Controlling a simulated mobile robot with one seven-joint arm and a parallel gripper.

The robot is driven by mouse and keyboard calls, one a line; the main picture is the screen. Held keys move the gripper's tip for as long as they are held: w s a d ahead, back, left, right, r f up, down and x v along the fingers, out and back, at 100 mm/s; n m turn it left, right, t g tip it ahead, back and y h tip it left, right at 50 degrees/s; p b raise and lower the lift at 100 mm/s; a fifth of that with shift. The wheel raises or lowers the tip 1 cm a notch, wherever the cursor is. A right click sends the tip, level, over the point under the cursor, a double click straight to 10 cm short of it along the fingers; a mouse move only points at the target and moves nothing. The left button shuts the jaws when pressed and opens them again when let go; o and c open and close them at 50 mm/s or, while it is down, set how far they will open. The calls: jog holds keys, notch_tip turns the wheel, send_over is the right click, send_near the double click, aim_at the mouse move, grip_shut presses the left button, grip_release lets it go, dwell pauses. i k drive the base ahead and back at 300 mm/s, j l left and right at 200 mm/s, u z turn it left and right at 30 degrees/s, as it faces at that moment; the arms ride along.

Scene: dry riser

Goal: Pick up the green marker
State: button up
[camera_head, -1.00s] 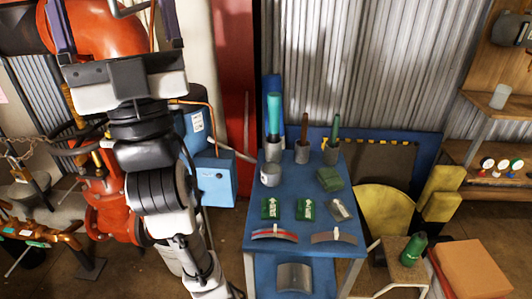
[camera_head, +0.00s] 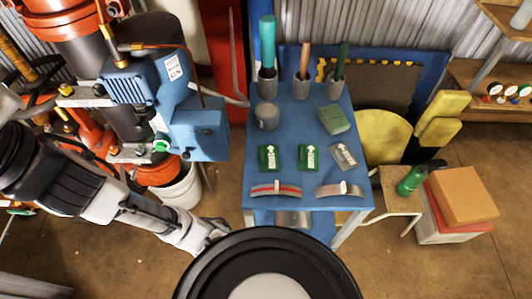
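A slim dark green stick (camera_head: 342,62), which looks like the green marker, stands tilted in the right grey cup (camera_head: 334,89) at the back of the blue table. A thicker teal cylinder (camera_head: 267,42) stands in the left cup (camera_head: 267,84). A brown stick (camera_head: 305,60) stands in the middle cup (camera_head: 301,88). My arm shows at the left and my large round black link at the bottom centre. My gripper's fingers are out of view, so I cannot see what they hold.
The blue table (camera_head: 300,151) also bears a grey pot (camera_head: 267,116), a green block (camera_head: 334,120), several flat arrow pieces and two curved gauges. A blue machine (camera_head: 160,95) stands left of the table. A yellow chair (camera_head: 383,136) and boxes stand to the right.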

aim_at(268, 155)
jog(key=l+u, duration=0.15)
jog(key=l, duration=0.25)
jog(key=k+l+u, duration=0.2)
jog(key=l, duration=0.25)
jog(key=l+u, duration=0.15)
jog(key=l, duration=0.25)
jog(key=k+l+u, duration=0.15)
jog(key=l, duration=0.25)
jog(key=i+l, duration=0.3)
jog(key=i, duration=0.2)
